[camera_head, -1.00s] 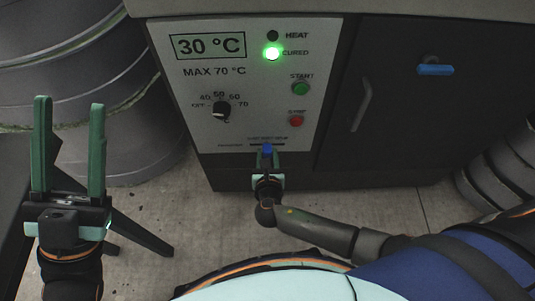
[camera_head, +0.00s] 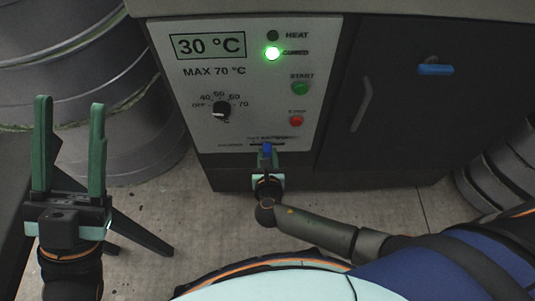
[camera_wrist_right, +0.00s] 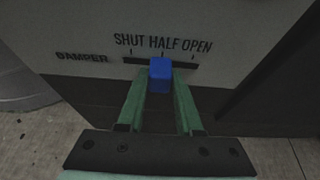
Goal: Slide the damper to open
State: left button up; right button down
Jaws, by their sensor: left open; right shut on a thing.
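The damper is a slot low on the oven's panel, with a blue knob (camera_head: 267,150) on it. In the right wrist view the slot (camera_wrist_right: 180,64) has the labels SHUT, HALF and OPEN above it. The blue knob (camera_wrist_right: 161,73) there stands near the HALF mark, between SHUT and OPEN. My right gripper (camera_wrist_right: 161,88) is shut on the knob, its green fingers on either side; in the head view the right gripper (camera_head: 267,161) shows below the panel. My left gripper (camera_head: 69,150) is open and empty at the left, apart from the damper.
The oven panel (camera_head: 250,80) reads 30 °C, with the CURED lamp (camera_head: 272,53) lit green. A dark door (camera_head: 410,100) with a handle and blue latch is to the right. Grey round moulds stand at left (camera_head: 120,100) and right (camera_head: 500,165).

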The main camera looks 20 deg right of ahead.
jog(key=shift+d, duration=0.1)
dwell(0.3)
jog(key=shift+d, duration=0.25)
jog(key=d+p, duration=0.2)
jog(key=shift+s+d+r, duration=0.15)
jog(key=shift+s+d, duration=0.15)
jog(key=shift+s, duration=0.1)
jog(key=shift+s+d+f, duration=0.15)
jog(key=shift+d+f, duration=0.05)
jog(key=shift+d, duration=0.5)
jog(key=c, duration=1)
grip_release()
jog(key=o, duration=0.4)
pick_arm(q)
jog(key=w+n+y, duration=0.1)
jog(key=w+y, duration=0.1)
jog(key=shift+a+f+n+y, duration=0.2)
jog(key=shift+f+n+y, duration=0.1)
jog(key=shift+n, duration=0.1)
pick_arm(e)
jog(key=shift+o, duration=0.2)
jog(key=shift+a, duration=0.1)
pick_arm(q)
jog(key=shift+r, duration=0.1)
